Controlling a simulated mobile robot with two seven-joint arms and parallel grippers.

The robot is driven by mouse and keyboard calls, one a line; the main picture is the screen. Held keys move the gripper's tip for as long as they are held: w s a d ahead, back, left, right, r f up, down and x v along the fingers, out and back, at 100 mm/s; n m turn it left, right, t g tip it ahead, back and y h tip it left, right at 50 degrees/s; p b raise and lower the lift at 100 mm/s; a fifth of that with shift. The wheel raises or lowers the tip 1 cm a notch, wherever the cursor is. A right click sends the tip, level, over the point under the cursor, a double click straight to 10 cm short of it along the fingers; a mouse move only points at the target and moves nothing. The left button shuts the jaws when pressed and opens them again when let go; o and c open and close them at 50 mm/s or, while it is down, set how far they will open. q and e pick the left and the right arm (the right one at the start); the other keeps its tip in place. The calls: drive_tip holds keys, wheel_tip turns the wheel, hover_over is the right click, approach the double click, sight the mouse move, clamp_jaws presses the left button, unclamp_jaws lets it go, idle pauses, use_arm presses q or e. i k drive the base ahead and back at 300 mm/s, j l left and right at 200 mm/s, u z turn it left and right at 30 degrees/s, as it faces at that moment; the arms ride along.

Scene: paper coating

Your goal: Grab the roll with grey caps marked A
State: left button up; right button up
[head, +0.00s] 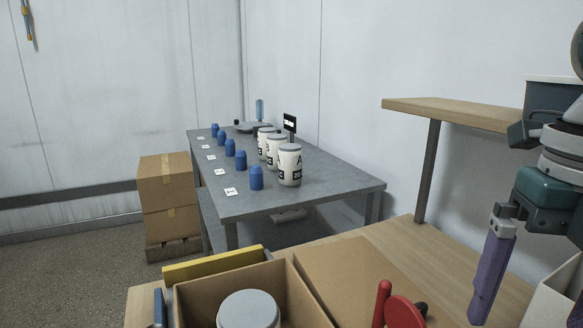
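Several white rolls with grey caps stand upright in a row on the grey table (335,190). The nearest roll (290,167) has a dark letter A on its side. Another roll (272,151) stands just behind it, and one more (262,137) is partly hidden farther back. In the open cardboard box (325,318) at the bottom is a round grey-topped item (248,308); its side is mostly hidden. My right gripper (485,305) hangs at the right, above the wooden table and apart from the rolls. Its purple finger shows, but its opening does not. My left gripper is out of view.
Several blue containers (256,178) line the grey table's left side, with small white cards (231,192) beside them. Stacked cardboard boxes (165,182) stand left of it. A wooden table (430,265) lies in front, with a red object (402,312). A raised shelf (470,109) is at right.

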sight(290, 155)
drive_tip(key=i+j+z, duration=0.3)
drive_tip(key=i+j, duration=0.3)
drive_tip(key=i+j+z, duration=0.15)
drive_tip(key=i+j, duration=0.15)
drive_tip(key=i+j+z, duration=0.1)
drive_tip(key=i+j, duration=0.15)
drive_tip(key=j, duration=0.15)
drive_tip(key=i+j+z, duration=0.15)
drive_tip(key=j, duration=0.25)
drive_tip(key=i+j+z, duration=0.15)
drive_tip(key=i+j, duration=0.2)
drive_tip(key=i+j+z, duration=0.15)
drive_tip(key=j, duration=0.35)
drive_tip(key=i+j+z, duration=0.15)
drive_tip(key=j, duration=0.3)
drive_tip(key=i, duration=0.1)
